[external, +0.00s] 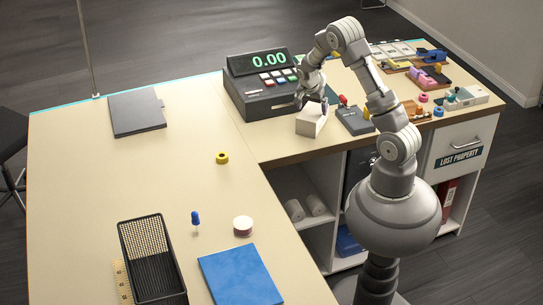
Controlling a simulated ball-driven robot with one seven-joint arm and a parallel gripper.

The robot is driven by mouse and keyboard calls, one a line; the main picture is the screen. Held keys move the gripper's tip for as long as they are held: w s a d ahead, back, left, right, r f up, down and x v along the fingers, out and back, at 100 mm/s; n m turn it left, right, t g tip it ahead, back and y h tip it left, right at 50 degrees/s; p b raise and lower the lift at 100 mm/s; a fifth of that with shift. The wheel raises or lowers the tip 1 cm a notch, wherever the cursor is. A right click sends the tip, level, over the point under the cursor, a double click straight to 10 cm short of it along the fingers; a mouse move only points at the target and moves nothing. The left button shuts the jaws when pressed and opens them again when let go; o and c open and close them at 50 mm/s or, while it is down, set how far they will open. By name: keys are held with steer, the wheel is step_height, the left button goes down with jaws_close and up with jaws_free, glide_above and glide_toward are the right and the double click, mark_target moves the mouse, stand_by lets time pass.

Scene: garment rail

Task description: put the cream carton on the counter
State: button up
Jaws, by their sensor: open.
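The cream carton (311,121) is a small pale box on the right-hand part of the counter, in front of the cash register. My gripper (313,103) is directly above it, with its dark fingers at the carton's top. The jaws are open, and whether they touch the carton is too small to tell. The counter (110,185) is a pale L-shaped top, with its larger part on the left.
A cash register (268,88) stands close behind the carton, and a dark grey box (354,120) stands to its right. A laptop-like folder (136,112), yellow ring (222,158), blue pin (196,220), round tub (242,225), blue book (240,276) and black wire basket (152,258) are on the left part. Its middle is mostly free.

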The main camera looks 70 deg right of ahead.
steer(key=p+v, duration=0.1)
steer(key=v, duration=0.5)
steer(key=shift+r, duration=0.2)
steer(key=w+a+r+n+t, duration=0.2)
steer(key=w+a+r+n, duration=0.15)
steer(key=r, duration=0.55)
steer(key=w+a+r+n+t, duration=0.2)
steer(key=w+a+r+t, duration=0.15)
steer(key=r, duration=0.45)
steer(key=w+a+r+n+t, duration=0.2)
steer(key=w+a+r, duration=0.3)
steer(key=r, duration=0.4)
steer(key=s+a+r+n+t+y, duration=0.1)
steer(key=s+a+r+n+t, duration=0.1)
steer(key=a+r, duration=0.4)
steer(key=s+a+r+n+t+y, duration=0.1)
steer(key=s+a+r+n+t, duration=0.2)
steer(key=r, duration=1.2)
steer(key=s+a+r+n+t+y, duration=0.1)
steer(key=s+a+r+n+t, duration=0.2)
steer(key=a+r, duration=0.6)
step_height(320, 180, up, 2)
steer(key=s+n, duration=0.2)
steer(key=shift+s, duration=0.4)
steer(key=shift+n, duration=0.25)
